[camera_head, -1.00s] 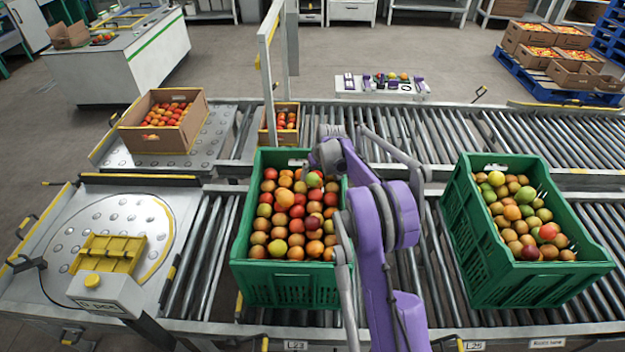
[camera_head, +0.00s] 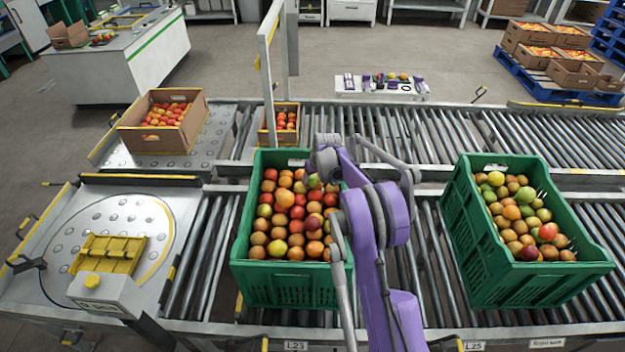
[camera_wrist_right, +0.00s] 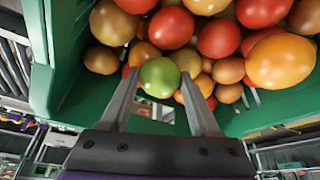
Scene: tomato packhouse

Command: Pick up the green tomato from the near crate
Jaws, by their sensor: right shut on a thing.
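The near green crate (camera_head: 290,290) stands on the front roller conveyor, full of red, orange and yellowish tomatoes. My right gripper (camera_wrist_right: 160,85) reaches into its far right part. In the right wrist view its two fingers are closed on the green tomato (camera_wrist_right: 160,77), one on each side. Other tomatoes lie close around and behind it. In the head view the green tomato (camera_head: 313,181) shows only in part below my purple right arm, which hides the crate's right side. My left gripper is not in view.
Another green crate (camera_head: 535,290) with mixed green and red tomatoes stands to the right. A grey upright post (camera_head: 268,95) rises behind the near crate. Cardboard boxes (camera_head: 160,142) of tomatoes stand on the far conveyor. Bare rollers (camera_head: 215,250) lie left of the near crate.

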